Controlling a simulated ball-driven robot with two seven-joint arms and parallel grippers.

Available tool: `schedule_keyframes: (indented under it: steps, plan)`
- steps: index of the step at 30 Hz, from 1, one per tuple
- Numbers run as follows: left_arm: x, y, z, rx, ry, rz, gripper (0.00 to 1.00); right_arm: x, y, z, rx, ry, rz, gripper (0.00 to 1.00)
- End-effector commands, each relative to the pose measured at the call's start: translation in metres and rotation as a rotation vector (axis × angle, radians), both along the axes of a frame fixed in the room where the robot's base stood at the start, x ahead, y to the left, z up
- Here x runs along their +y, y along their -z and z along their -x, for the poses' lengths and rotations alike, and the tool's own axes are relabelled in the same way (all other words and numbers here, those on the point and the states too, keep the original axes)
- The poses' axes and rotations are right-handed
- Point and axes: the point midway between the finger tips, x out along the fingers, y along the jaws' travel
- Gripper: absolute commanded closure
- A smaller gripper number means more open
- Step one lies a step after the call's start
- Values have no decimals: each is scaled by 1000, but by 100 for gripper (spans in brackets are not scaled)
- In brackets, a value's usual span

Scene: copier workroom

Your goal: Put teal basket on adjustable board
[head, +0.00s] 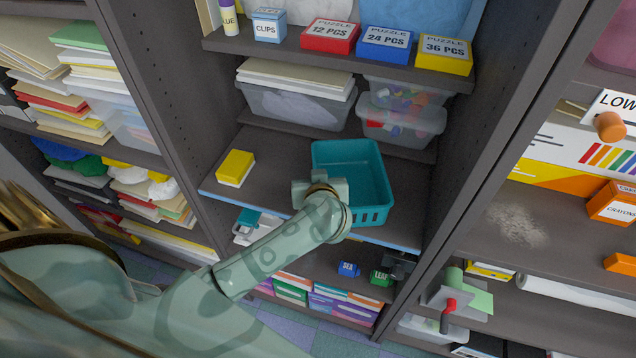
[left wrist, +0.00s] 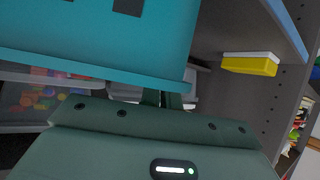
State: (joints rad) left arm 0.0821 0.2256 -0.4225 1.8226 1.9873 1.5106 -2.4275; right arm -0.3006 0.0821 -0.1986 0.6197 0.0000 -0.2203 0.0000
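The teal basket (head: 364,172) is open-topped with slotted walls. It is over the front right of the grey adjustable board (head: 285,192), which has a blue front edge. I cannot tell whether its base touches the board. My left gripper (head: 320,188) is at the basket's near left corner. In the left wrist view, the basket (left wrist: 95,35) fills the upper left, and my left gripper's fingers (left wrist: 162,98) are nearly together at its rim. They appear closed on the left wall; the rim partly hides the tips. My right gripper is not in view.
A yellow box (head: 236,168) stands on the board left of the basket; it also shows in the left wrist view (left wrist: 250,65). Clear bins (head: 400,112) sit on the shelf behind. Upright side panels flank the bay. Bare board lies between the yellow box and basket.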

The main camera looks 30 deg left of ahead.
Motion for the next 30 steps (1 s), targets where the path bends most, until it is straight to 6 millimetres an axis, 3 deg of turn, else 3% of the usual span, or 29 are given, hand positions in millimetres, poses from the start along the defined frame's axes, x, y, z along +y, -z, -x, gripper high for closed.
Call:
schedule_keyframes:
  steps: [11,12,13,14,23,30]
  plan:
    - [0,5,0,-4,0,0,100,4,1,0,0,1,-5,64]
    - [0,5,0,-3,0,1,86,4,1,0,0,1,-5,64]
    - [0,5,0,-3,0,1,77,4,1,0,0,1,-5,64]
    - [0,5,0,-3,0,1,75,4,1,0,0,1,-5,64]
    - [0,3,0,-4,0,2,75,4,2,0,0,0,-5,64]
    - [-22,-20,29,-2,2,4,75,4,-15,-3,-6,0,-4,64]
